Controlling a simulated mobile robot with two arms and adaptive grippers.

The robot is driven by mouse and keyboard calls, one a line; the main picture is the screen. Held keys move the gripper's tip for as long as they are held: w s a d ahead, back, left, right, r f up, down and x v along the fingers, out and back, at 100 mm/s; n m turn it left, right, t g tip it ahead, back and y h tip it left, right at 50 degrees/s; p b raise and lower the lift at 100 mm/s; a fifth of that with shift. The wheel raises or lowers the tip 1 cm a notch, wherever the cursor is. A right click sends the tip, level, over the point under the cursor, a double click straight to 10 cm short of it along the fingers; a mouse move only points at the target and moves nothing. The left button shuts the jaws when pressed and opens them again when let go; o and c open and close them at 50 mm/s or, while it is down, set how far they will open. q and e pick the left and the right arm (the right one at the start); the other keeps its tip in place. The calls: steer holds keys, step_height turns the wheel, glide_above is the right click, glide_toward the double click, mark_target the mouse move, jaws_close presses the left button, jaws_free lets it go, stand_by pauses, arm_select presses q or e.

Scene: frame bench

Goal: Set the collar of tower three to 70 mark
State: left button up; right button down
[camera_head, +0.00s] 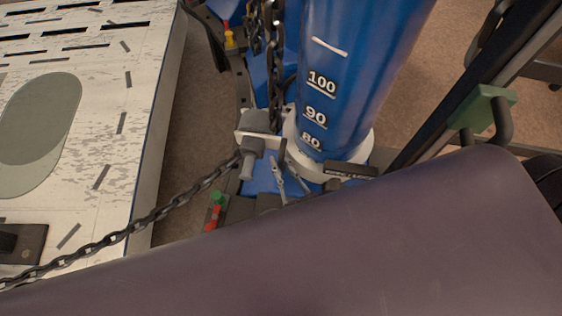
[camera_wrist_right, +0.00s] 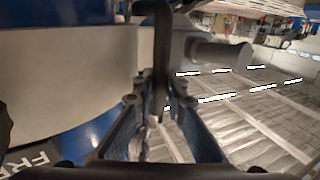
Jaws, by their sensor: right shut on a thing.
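The tower (camera_head: 345,70) is a blue column with white marks; 100, 90 and 80 are readable. A white collar (camera_head: 361,152) rings it just below the 80 mark. The collar also fills the left of the right wrist view (camera_wrist_right: 80,65). A grey clamp block with a round stub (camera_head: 250,162) sits on the collar's left side. My right gripper (camera_head: 282,168) is beside the collar. In the right wrist view its fingers (camera_wrist_right: 160,104) are shut on a dark upright handle (camera_wrist_right: 155,45) beside the collar. Marks below 80 are hidden. My left gripper is out of view.
A chain (camera_head: 145,220) runs from the clamp toward the lower left, and another chain (camera_head: 273,70) hangs beside the tower. A scuffed white slotted bench (camera_head: 100,120) stands at left. A green bracket (camera_head: 485,107) is at right. A large purple-grey surface covers the bottom.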

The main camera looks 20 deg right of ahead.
step_height(320, 180, down, 3)
steer(key=shift+s+f+b, duration=0.1)
steer(key=shift+f+b, duration=0.1)
steer(key=shift+b, duration=0.45)
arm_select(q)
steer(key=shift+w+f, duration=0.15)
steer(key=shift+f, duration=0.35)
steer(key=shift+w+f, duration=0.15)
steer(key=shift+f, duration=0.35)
arm_select(e)
steer(key=shift+r, duration=0.15)
steer(key=c, duration=2.2)
jaws_free()
steer(key=shift+r, duration=0.1)
steer(key=shift+c, duration=0.2)
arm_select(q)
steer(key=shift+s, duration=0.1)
arm_select(e)
steer(key=s+d, duration=0.1)
steer(key=s, duration=1.1)
